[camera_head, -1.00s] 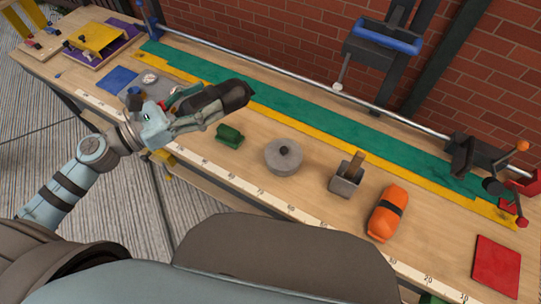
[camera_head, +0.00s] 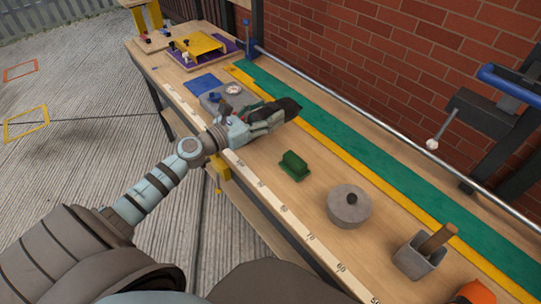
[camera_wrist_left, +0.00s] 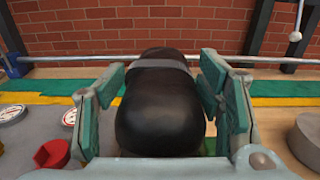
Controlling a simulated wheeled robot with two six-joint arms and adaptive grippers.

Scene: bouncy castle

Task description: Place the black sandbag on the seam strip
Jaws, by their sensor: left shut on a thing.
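The black sandbag (camera_head: 286,107) is held in my left gripper (camera_head: 262,122), whose fingers are shut on both its sides. In the left wrist view the bag (camera_wrist_left: 160,112) lies lengthwise between the fingers, with a grey band near its far end. A long green strip (camera_head: 345,137) with a yellow strip (camera_head: 331,163) along its near edge runs down the bench; I cannot tell which of them is the seam strip. The bag's far end overlaps the strips in the head view. Its height above the bench is unclear. My right gripper is out of view.
A blue pad (camera_head: 202,84) lies further left.

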